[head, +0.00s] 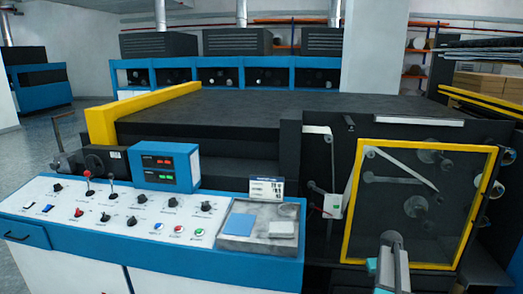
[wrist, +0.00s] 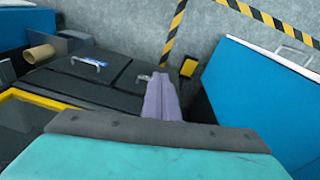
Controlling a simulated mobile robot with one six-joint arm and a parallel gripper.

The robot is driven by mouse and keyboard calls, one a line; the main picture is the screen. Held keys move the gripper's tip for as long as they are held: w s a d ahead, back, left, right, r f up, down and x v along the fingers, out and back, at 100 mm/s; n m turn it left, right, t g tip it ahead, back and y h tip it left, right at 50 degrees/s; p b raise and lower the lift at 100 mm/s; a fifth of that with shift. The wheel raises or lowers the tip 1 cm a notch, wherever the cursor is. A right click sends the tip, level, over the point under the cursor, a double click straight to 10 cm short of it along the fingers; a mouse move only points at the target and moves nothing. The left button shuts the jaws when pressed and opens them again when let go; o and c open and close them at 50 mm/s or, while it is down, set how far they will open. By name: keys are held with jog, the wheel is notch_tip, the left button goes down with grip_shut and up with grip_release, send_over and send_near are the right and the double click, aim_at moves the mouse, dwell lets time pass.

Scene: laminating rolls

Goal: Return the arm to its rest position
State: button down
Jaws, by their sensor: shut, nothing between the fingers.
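My gripper (wrist: 161,82) shows in the wrist view as two pale purple-grey fingers pressed together, with nothing held between them. It points over a dark machine panel with handles and the grey floor beyond. In the head view, a grey and teal part of my arm (head: 389,266) rises from the bottom edge, right of centre. It stands in front of the yellow-framed clear guard (head: 347,220) of the laminating machine. The picture does not show whether it touches the guard.
A control console (head: 110,220) with knobs, levers and a tray (head: 262,225) fills the lower left. The large dark machine bed (head: 260,110) lies behind it. In the wrist view, a blue panel (wrist: 262,95) stands close on the right, and striped floor tape (wrist: 172,32) marks open floor.

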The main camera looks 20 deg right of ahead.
jog(key=s+a+f+n+g+y, duration=0.1)
jog(key=s+a+f, duration=0.1)
jog(key=a+f, duration=0.6)
jog(key=s+a+f+g, duration=0.15)
jog(key=a+f, duration=0.25)
jog(key=a, duration=0.8)
jog(key=s+a+f+n+y, duration=0.1)
jog(key=s+a+f, duration=0.1)
jog(key=a+f, duration=0.6)
jog(key=s+a+f+g, duration=0.2)
jog(key=s+a+f, duration=0.1)
jog(key=s+a, duration=0.7)
jog(key=s+a+f+n+g+h, duration=0.1)
jog(key=s+a+f+g, duration=0.1)
jog(key=s+a, duration=0.9)
jog(key=shift+s+a+f+n, duration=0.25)
jog(key=shift+s+f+n, duration=0.05)
jog(key=shift+s+f, duration=0.25)
jog(key=shift+w, duration=0.1)
